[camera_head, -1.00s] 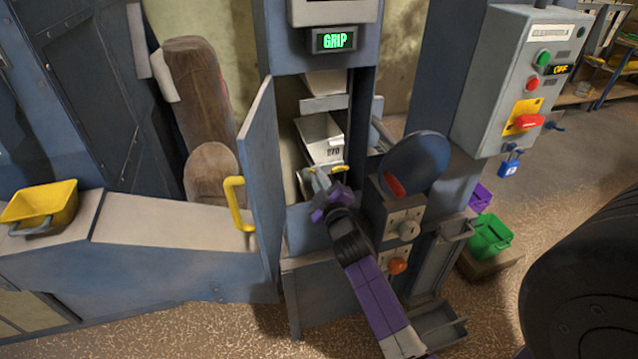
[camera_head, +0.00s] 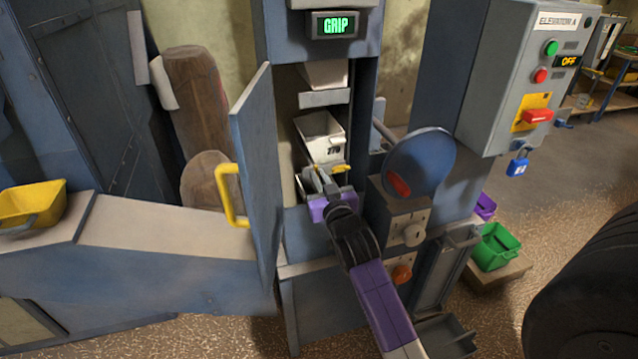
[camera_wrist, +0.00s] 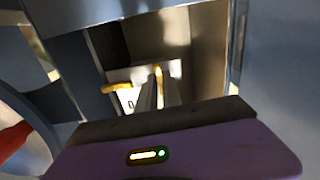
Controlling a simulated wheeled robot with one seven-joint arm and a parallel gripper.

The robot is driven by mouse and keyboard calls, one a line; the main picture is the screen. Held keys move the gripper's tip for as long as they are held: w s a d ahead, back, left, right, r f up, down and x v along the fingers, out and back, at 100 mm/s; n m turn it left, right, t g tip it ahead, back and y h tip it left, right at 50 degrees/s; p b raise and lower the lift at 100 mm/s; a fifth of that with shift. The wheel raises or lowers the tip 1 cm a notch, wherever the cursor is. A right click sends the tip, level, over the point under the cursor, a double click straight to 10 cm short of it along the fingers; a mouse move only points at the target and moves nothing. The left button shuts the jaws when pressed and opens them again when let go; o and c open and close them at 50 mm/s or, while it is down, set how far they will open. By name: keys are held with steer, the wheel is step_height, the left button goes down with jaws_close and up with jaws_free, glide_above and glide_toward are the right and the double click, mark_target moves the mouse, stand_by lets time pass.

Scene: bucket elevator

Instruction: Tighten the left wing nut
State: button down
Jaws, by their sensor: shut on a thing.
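A white bucket (camera_head: 318,138) marked with a number sits inside the open elevator casing. The left wing nut (camera_wrist: 158,73) is yellow and shows between my fingertips in the wrist view, mostly covered by them. The right wing nut (camera_head: 342,168) is yellow, beside my fingers; it also shows left of them in the wrist view (camera_wrist: 118,87). My gripper (camera_head: 316,178) reaches through the opening and is shut on the left wing nut at the bucket's front. Its fingertips also show in the wrist view (camera_wrist: 158,92). The nut's exact angle is hidden.
The blue door (camera_head: 256,175) with a yellow handle (camera_head: 226,195) stands open left of my arm. A round blue cover (camera_head: 418,165) with a red handle is close on the right. A display (camera_head: 335,25) reads GRIP. The control box (camera_head: 510,80) shows OFF and carries a blue padlock (camera_head: 518,163).

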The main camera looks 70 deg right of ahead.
steer(key=shift+m, duration=0.3)
stand_by(0.4)
steer(key=c, duration=1.5)
jaws_free()
steer(key=b+v, duration=0.1)
steer(key=v, duration=0.7)
steer(key=shift+b, duration=0.35)
